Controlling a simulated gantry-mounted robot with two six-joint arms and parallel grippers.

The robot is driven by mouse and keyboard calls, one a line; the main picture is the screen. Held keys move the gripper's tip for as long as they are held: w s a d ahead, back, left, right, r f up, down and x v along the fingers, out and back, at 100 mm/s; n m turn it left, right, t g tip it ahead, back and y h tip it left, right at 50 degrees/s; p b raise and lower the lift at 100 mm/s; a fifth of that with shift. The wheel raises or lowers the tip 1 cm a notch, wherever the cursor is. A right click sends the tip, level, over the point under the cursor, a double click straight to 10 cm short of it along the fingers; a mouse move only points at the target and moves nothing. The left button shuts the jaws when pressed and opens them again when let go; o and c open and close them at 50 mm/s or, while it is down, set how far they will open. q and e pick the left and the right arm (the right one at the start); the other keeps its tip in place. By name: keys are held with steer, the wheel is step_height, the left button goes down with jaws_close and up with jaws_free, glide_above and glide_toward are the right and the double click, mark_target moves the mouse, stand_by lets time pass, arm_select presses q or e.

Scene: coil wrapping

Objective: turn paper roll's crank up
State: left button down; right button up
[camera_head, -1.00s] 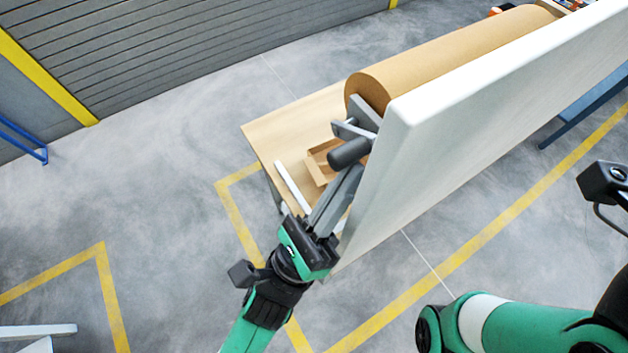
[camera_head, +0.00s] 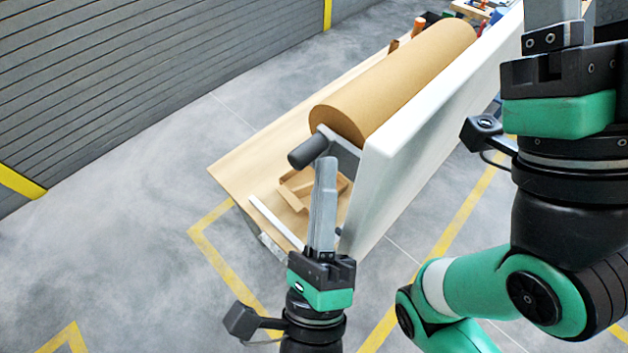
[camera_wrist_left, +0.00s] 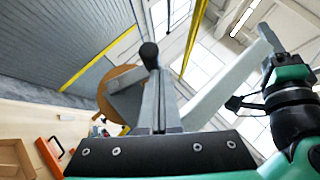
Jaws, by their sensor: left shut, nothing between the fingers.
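The brown paper roll (camera_head: 400,85) lies along the workbench beside a long white panel (camera_head: 400,150). Its crank has a black cylindrical handle (camera_head: 308,150) sticking out at the near end of the roll, on a grey crank arm. My left gripper (camera_head: 326,165) is shut and empty, its fingers pointing up just below and right of the handle. In the left wrist view the handle (camera_wrist_left: 149,54) shows just beyond the fingertips; whether they touch cannot be told. My right gripper (camera_head: 553,12) points up at the upper right, its tips cut off by the frame.
The wooden bench (camera_head: 240,165) carries an open cardboard box (camera_head: 297,190) below the roll. Tools lie at its far end. My right arm fills the right side. Open floor lies to the left.

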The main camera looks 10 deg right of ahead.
arm_select(q)
steer(key=shift+w+a+r+n+g+y+p, duration=0.2)
steer(key=shift+r+n+g+y+p, duration=0.25)
steer(key=shift+r+n+p, duration=0.3)
steer(key=shift+w+a+f+p, duration=0.15)
steer(key=shift+w+p, duration=0.2)
steer(key=shift+p, duration=0.3)
arm_select(e)
steer(key=shift+w+a+r, duration=0.1)
steer(key=shift+a+r, duration=0.05)
steer(key=shift+r, duration=1.65)
arm_select(q)
steer(key=b+v, duration=0.2)
steer(key=v, duration=0.9)
steer(key=shift+s+b, duration=0.3)
steer(key=shift+b, duration=0.05)
arm_select(e)
step_height(320, 180, down, 3)
steer(key=shift+r, duration=0.1)
arm_select(q)
steer(key=shift+f, duration=0.15)
